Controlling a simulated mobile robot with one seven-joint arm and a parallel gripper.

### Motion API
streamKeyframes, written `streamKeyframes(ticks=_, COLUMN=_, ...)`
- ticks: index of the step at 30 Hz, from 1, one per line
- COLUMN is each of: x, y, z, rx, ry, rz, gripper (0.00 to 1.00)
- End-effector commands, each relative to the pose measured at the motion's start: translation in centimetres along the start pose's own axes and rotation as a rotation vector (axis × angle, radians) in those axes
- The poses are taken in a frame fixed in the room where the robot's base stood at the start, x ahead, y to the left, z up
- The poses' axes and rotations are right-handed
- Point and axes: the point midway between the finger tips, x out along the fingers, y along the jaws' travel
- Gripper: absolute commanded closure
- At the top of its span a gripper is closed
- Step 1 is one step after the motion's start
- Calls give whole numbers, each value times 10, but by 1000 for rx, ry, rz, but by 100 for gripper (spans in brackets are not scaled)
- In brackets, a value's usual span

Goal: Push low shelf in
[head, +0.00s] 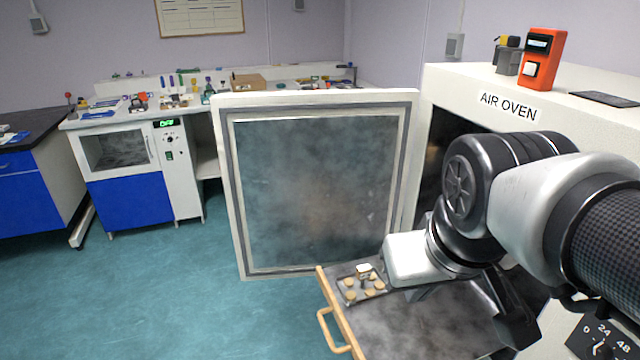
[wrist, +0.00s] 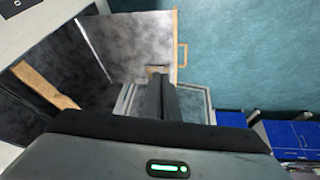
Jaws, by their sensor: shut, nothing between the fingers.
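The low shelf (head: 430,325) is a grey plate with a wooden front edge and a wooden handle (head: 325,330). It stands pulled out of the air oven (head: 460,110). It also shows in the wrist view (wrist: 135,40), with its handle (wrist: 182,54) on the right. A small tray (head: 348,292) with several tan discs lies on its front left corner. In the wrist view my gripper (wrist: 158,80) has its black fingers together and empty, over the shelf's front corner region. The fingers largely cover the tray there. Contact cannot be told. My arm hides part of the shelf and oven opening in the head view.
The oven door (head: 315,190) stands wide open left of the shelf. Another wooden strip (wrist: 45,85) shows inside the oven in the wrist view. An orange device (head: 541,60) stands on the oven. A bench (head: 140,115) is at the back. The floor (head: 190,300) left of the shelf is clear.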

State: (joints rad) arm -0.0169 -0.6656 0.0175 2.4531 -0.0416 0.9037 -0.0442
Motion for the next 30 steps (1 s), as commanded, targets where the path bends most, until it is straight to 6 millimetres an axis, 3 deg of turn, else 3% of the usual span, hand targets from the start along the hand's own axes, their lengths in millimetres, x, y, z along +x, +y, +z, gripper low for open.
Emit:
streamKeyframes(ticks=4, x=16, y=-5, z=-39, rx=-256, ry=-109, rz=44, gripper=100)
streamKeyframes(ticks=8, x=44, y=-18, z=-76, rx=-529, ry=-206, rz=68, gripper=100)
streamKeyframes(ticks=12, x=86, y=-42, z=-110, rx=-827, ry=-297, rz=68, gripper=100)
streamKeyframes(ticks=16, x=134, y=-73, z=-132, rx=-1098, ry=-373, rz=45, gripper=100)
streamKeyframes(ticks=20, x=188, y=-110, z=-142, rx=-1362, ry=-438, rz=3, gripper=100)
streamKeyframes(ticks=24, x=244, y=-149, z=-138, rx=-1603, ry=-486, rz=-50, gripper=100)
streamKeyframes(ticks=30, x=292, y=-181, z=-124, rx=-1798, ry=-518, rz=-103, gripper=100)
